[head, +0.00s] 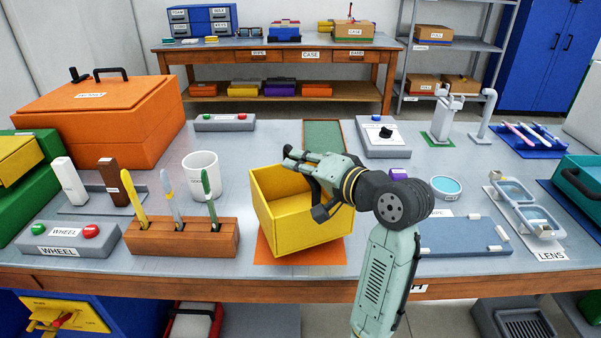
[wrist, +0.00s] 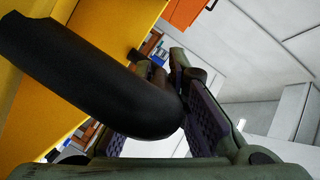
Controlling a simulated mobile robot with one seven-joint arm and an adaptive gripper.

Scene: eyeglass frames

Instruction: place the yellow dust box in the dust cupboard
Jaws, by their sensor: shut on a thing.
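The yellow dust box (head: 310,228) is an open-topped yellow bin above an orange mat (head: 270,254) at the table's front middle. Whether its base touches the mat is unclear. My gripper (head: 302,163) is at the box's upper right side and is shut on it. In the wrist view, the box's yellow wall (wrist: 35,95) fills the left, and a thick black curved bar (wrist: 100,85) runs across to my gripper (wrist: 172,70). No cupboard is readably labelled dust. A blue cupboard with a yellow front panel (head: 62,312) shows partly under the table at lower left.
A wooden pen block (head: 180,240) and a white mug (head: 203,178) stand close left of the box. A blue-grey pad (head: 460,238) and a lens tray (head: 525,208) lie to the right. A wheel button panel (head: 68,240) and an orange case (head: 100,115) are further left.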

